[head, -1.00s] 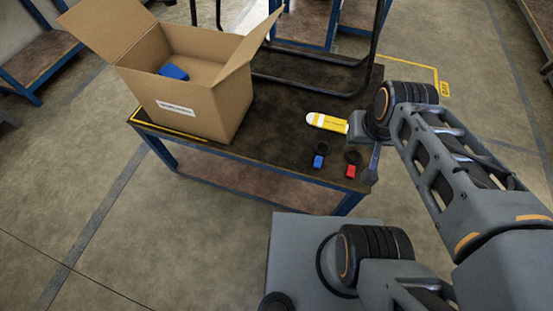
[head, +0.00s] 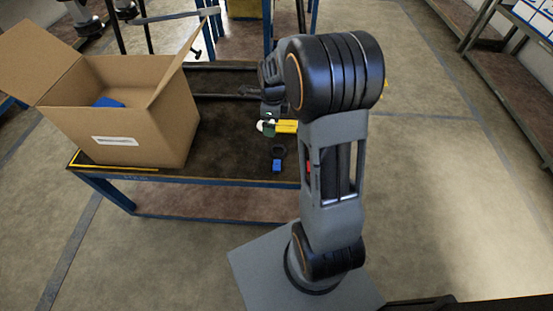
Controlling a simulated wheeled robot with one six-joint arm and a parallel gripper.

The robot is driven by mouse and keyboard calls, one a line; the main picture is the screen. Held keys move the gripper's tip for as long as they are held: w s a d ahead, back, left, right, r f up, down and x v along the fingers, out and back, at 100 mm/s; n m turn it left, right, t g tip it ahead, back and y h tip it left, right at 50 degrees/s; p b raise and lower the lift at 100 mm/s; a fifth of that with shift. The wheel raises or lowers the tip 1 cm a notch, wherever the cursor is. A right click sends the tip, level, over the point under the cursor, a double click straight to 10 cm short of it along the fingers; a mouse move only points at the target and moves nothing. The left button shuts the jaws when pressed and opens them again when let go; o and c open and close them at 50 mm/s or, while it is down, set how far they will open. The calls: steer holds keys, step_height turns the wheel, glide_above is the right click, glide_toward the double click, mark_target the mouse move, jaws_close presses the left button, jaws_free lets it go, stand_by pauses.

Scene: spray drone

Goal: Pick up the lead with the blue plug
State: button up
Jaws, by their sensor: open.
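The lead with the blue plug (head: 277,166) lies on the dark table top near its front edge, with its black cable coiled just behind the plug. A red plug (head: 308,167) is to its right, mostly hidden behind my arm. A yellow and white cylinder-like thing (head: 286,127) lies behind the blue lead, partly covered by my gripper. My gripper (head: 268,122) is open and over the table, beyond the blue lead and apart from it in the picture. My wrist and arm hide part of it, and its fingertips are hard to make out.
An open cardboard box (head: 120,120) with a blue thing (head: 108,102) inside stands on the table's left part. The table (head: 220,170) has a blue frame. A black rail runs along its back. Shelving (head: 500,60) stands at the far right.

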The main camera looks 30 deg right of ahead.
step_height(320, 180, down, 6)
steer(key=w+d+m, duration=0.2)
steer(key=m, duration=0.3)
steer(key=b, duration=0.1)
glide_above(276, 149)
steer(key=shift+m+g, duration=0.3)
steer(key=f, duration=0.7)
steer(key=shift+s+f, duration=0.1)
steer(key=shift+s, duration=0.1)
steer(key=shift+w+d+f, duration=0.1)
steer(key=shift+w+f, duration=0.05)
steer(key=shift+f, duration=3.05)
steer(key=shift+c, duration=0.3)
steer(key=c, duration=0.8)
steer(key=shift+r, duration=0.1)
